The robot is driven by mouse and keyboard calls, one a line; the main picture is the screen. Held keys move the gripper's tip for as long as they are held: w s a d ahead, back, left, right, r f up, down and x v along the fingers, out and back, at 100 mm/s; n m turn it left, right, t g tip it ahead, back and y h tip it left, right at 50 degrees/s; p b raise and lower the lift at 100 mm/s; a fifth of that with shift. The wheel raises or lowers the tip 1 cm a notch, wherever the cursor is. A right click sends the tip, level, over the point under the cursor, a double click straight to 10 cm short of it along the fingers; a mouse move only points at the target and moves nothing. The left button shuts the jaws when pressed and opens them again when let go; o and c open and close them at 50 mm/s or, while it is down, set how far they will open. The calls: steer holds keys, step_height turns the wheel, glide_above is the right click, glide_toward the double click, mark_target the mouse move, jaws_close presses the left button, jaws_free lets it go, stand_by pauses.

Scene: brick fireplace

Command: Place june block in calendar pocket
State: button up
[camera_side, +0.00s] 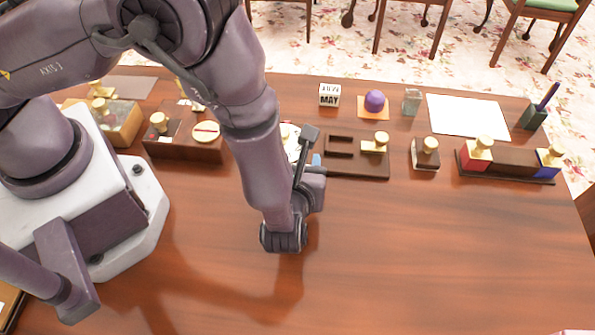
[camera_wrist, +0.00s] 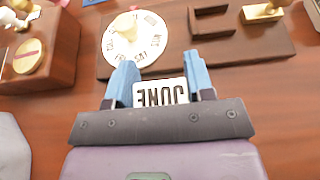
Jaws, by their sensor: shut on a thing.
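The june block (camera_wrist: 160,93) is white with dark letters that read JUNE upside down in the wrist view. My gripper (camera_wrist: 158,68) is shut on it, with a blue finger on each side. In the side view my gripper (camera_side: 316,160) shows only a bit of blue finger, and the block is hidden behind my wrist. The calendar is a dark wooden base (camera_side: 360,168) with a raised rectangular pocket frame (camera_side: 340,145). The frame (camera_wrist: 208,21) stands ahead and right of the held block in the wrist view. A white dial (camera_wrist: 135,42) lies on the base ahead of the block.
A MAY block (camera_side: 329,95) stands behind the calendar. A brass-knobbed piece (camera_side: 375,143) sits on the base's right end. A dark wooden box (camera_side: 183,140) stands left, and a small knobbed block (camera_side: 425,153) stands right. The table's front is clear.

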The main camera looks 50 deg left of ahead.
steer(key=shift+s+f, duration=0.1)
steer(key=shift+f, duration=1.3)
steer(key=o, duration=0.9)
steer(key=shift+f, duration=0.15)
steer(key=shift+s+d+r, duration=0.2)
steer(key=shift+d+r, duration=0.05)
steer(key=shift+r, duration=0.05)
steer(key=v, duration=1.1)
steer(key=shift+s+d+r, duration=0.1)
steer(key=shift+s, duration=0.05)
